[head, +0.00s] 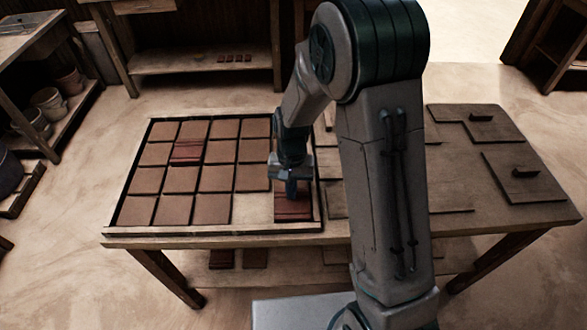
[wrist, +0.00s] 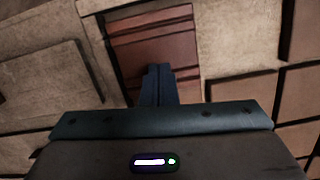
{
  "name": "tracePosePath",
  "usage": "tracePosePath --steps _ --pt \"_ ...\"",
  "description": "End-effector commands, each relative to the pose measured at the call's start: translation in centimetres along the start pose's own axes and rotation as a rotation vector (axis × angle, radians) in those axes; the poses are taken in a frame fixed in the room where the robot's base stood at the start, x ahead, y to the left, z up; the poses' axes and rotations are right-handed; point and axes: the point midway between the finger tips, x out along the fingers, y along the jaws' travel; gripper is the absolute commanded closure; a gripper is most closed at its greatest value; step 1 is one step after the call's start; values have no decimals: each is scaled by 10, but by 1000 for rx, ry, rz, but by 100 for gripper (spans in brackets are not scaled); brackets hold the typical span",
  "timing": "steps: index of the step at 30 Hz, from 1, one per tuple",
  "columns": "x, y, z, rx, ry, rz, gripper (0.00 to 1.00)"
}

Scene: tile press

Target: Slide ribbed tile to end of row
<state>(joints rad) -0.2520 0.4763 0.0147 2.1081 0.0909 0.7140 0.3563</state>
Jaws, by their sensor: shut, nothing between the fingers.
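A dark red ribbed tile (head: 293,208) lies flat at the right end of the front row in the shallow wooden tray (head: 210,233). Its ribs also show in the wrist view (wrist: 150,48), close to the tray's walls. My gripper (head: 291,193) is shut and empty, pointing down over this tile. In the wrist view its fingertips (wrist: 158,70) overlap the tile's face; I cannot tell whether they touch it. A second dark red ribbed tile (head: 187,151) lies further back, in the second column from the left.
Plain brown tiles (head: 212,208) fill much of the tray. A bare gap (head: 250,208) lies left of the front ribbed tile. Flat boards with handles (head: 524,172) lie on the table at right. My arm hides part of the tray's right side.

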Motion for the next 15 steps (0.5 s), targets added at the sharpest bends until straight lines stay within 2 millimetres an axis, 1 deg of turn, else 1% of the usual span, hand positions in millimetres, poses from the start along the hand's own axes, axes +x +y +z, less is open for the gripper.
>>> tracePosePath --steps 1,3,9,15 --pt "0 0 -12 4 2 -1 100" --pt "-2 0 -26 3 2 -2 100" --pt "-10 1 -63 4 1 -2 100" --pt "-14 0 -84 2 1 -2 100"
